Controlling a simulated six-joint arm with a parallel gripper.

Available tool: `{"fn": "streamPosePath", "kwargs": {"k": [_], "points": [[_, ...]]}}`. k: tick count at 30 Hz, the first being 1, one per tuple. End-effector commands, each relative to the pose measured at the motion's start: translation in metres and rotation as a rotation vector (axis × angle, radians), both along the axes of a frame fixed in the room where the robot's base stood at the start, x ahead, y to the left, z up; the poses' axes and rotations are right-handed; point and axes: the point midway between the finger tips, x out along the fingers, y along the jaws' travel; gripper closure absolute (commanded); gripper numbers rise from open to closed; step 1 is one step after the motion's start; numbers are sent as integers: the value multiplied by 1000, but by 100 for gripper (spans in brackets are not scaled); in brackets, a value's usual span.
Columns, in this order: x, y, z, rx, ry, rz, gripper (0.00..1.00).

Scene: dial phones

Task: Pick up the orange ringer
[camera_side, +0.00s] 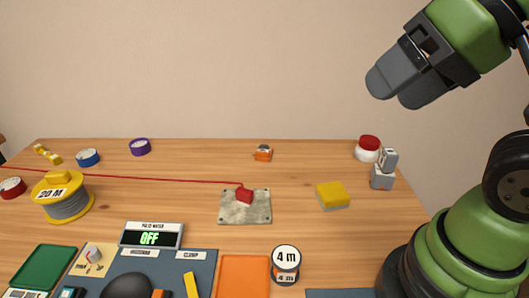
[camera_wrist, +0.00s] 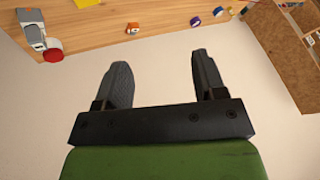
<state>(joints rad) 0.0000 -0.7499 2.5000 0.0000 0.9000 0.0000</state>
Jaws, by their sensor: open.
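The orange ringer is most likely the small orange piece (camera_side: 263,153) with a grey part on top, near the back edge of the table in the side view. It also shows in the wrist view (camera_wrist: 132,28), near the table's edge and beyond my fingers. My gripper (camera_side: 394,92) is raised high at the upper right of the side view, well above the table and apart from the orange piece. In the wrist view my gripper (camera_wrist: 162,80) has its two dark fingers spread with nothing between them.
A red-lidded white jar (camera_side: 368,149) and grey-white blocks (camera_side: 382,176) stand to the right. A yellow block (camera_side: 332,195) and a metal plate (camera_side: 232,210) with a red piece (camera_side: 244,195) lie nearer. A red line runs left past a wire spool (camera_side: 66,205). Bare wood surrounds the orange piece.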

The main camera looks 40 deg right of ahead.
Motion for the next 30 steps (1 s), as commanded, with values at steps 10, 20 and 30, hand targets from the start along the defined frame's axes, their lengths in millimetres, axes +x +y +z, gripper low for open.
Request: {"fn": "streamPosePath", "kwargs": {"k": [10, 20, 30], "points": [[0, 0, 0, 0, 0, 0, 6], [57, -4, 13, 210, 101, -267, 6], [189, -43, -19, 662, 287, -900, 6]]}}
